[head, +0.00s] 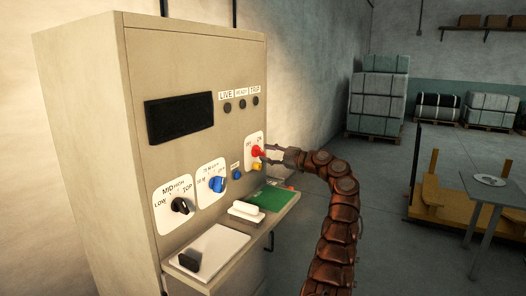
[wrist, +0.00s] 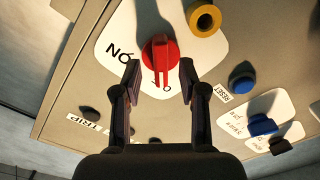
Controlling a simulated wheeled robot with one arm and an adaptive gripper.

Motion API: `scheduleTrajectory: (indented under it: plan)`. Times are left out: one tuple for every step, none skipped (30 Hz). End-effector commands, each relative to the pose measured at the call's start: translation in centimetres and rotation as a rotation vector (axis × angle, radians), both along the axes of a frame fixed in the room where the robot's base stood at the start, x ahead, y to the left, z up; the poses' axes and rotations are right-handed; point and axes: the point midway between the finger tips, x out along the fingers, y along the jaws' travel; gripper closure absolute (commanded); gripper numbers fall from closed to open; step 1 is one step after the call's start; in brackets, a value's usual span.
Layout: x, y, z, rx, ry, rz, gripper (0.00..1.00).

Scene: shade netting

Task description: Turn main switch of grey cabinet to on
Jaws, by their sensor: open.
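The grey cabinet (head: 95,110) stands at the left in the head view. Its red switch (head: 257,151) is on a white plate (head: 254,140) with lettering at the right of the front panel. In the wrist view the red switch (wrist: 160,50) is close, with its lever pointing down the picture. ON is at its left, and a partly hidden label starting with O is by the lever tip. My gripper (head: 275,155) is open in front of the switch. In the wrist view my gripper (wrist: 163,88) has a finger on each side of the lever, with gaps visible.
A yellow ring-shaped part (wrist: 203,18) is beside the switch. A blue button (head: 236,174), a blue knob (head: 217,184) and a black knob (head: 181,206) are to the left. A shelf (head: 262,232) with a green pad (head: 268,198) juts out below. A table (head: 485,185) stands at right.

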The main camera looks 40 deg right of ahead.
Motion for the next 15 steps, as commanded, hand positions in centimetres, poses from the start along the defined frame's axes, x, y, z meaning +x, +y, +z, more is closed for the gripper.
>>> scheduleTrajectory:
  plan:
    - [0.6, 0.2, 0.2, 0.002, 0.001, 0.001, 0.58]
    - [0.9, 0.3, 0.1, 0.002, 0.001, 0.002, 0.58]
    - [1.2, 0.4, 0.1, 0.003, 0.002, 0.002, 0.58]
    - [1.5, 0.5, 0.0, 0.003, 0.002, 0.002, 0.58]
    - [1.6, 0.6, 0.0, 0.004, 0.002, 0.002, 0.58]
    - [1.8, 0.6, 0.0, 0.003, 0.002, 0.002, 0.58]
    - [1.9, 0.7, 0.0, 0.003, 0.002, 0.002, 0.58]
    - [2.0, 0.7, -0.1, 0.003, 0.002, 0.002, 0.58]
    - [2.1, 0.8, -0.1, 0.002, 0.001, 0.003, 0.58]
    - [2.1, 0.8, -0.1, 0.002, 0.001, 0.003, 0.58]
    - [2.1, 0.8, -0.1, 0.002, 0.001, 0.003, 0.58]
    - [2.1, 0.8, -0.1, 0.002, 0.001, 0.003, 0.58]
    - [2.1, 0.8, -0.1, 0.002, 0.001, 0.003, 0.58]
    - [2.1, 0.8, -0.1, 0.001, 0.000, 0.003, 0.58]
    - [2.1, 0.8, -0.1, 0.002, 0.001, 0.003, 0.58]
